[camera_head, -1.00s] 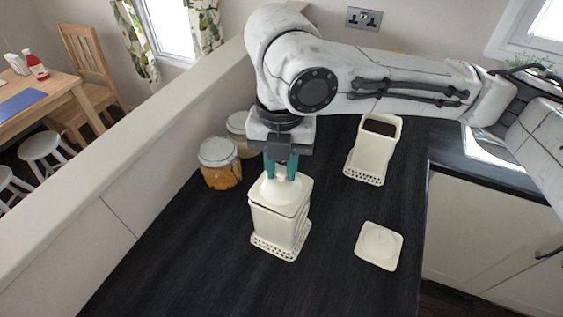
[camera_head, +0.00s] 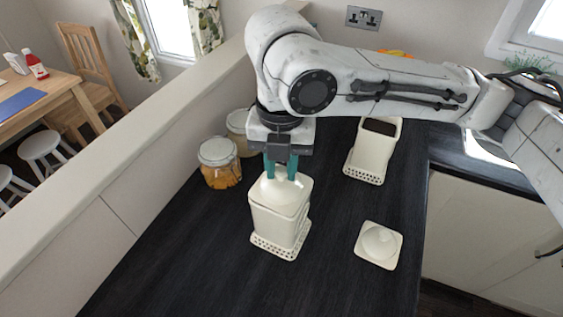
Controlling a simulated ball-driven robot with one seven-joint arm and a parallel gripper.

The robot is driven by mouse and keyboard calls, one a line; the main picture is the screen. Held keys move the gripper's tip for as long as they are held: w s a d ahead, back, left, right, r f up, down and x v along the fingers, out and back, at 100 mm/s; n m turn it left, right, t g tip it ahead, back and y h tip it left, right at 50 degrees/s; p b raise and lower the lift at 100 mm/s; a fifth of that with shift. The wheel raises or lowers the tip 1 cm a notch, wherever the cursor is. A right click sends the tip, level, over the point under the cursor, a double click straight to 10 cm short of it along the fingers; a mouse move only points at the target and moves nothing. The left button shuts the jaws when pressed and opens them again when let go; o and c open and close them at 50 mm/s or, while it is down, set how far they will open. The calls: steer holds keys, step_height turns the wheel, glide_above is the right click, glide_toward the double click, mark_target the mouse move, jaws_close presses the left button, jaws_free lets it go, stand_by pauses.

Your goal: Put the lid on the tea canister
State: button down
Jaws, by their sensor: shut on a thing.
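A cream square canister (camera_head: 278,227) stands upright on a pierced base on the dark worktop. A cream lid (camera_head: 279,196) lies over its top; I cannot tell whether it is fully seated. My gripper (camera_head: 281,172), with teal fingers pointing down, is shut on the knob of this lid. A second cream canister (camera_head: 372,152) stands open further back, with dark contents showing. A second cream lid (camera_head: 379,245) with a round knob lies on the worktop at the front right. No label is readable on either canister, so I cannot tell which is the tea canister.
Two glass jars, one with orange contents (camera_head: 220,165) and one behind it (camera_head: 238,130), stand left of my gripper by the low wall (camera_head: 130,170). The worktop (camera_head: 190,265) is clear at the front left. The sink area lies at the right.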

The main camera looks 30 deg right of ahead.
mark_target(282, 169)
steer(key=shift+f+b, duration=0.3)
steer(key=shift+f, duration=0.2)
steer(key=c, duration=1.2)
jaws_free()
step_height(282, 169, up, 6)
steer(key=p, duration=0.5)
steer(key=shift+r+p, duration=0.75)
steer(key=shift+r, duration=0.4)
step_height(282, 169, up, 3)
steer(key=shift+f, duration=0.1)
